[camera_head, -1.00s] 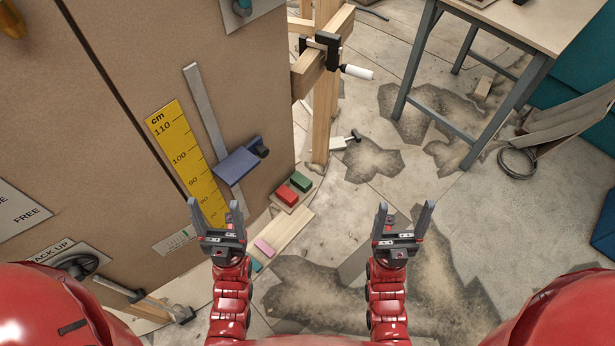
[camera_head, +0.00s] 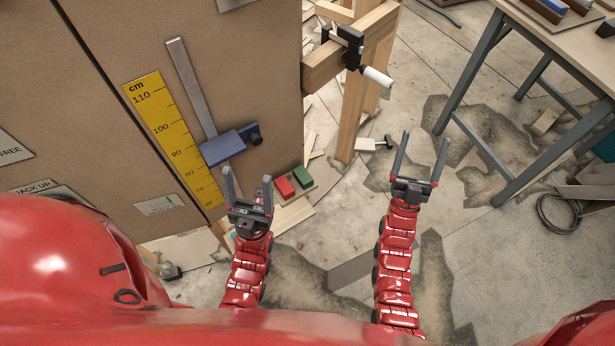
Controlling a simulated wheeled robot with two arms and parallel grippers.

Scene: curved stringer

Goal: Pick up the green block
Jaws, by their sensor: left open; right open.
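The green block (camera_head: 303,176) lies beside a red block (camera_head: 284,187) on a small wooden board (camera_head: 293,197) low down, near the foot of the brown panel. My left gripper (camera_head: 248,187) is open and empty, with its fingers to the left of the red block in the head view. My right gripper (camera_head: 420,158) is open and empty, out to the right of the green block over the bare floor. Neither gripper appears to touch a block.
A brown panel (camera_head: 90,90) with a yellow cm scale (camera_head: 172,138) and a blue clamp piece (camera_head: 225,147) stands at left. A wooden post (camera_head: 354,110) with a black clamp (camera_head: 350,47) rises behind the blocks. A workbench (camera_head: 560,40) stands at right.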

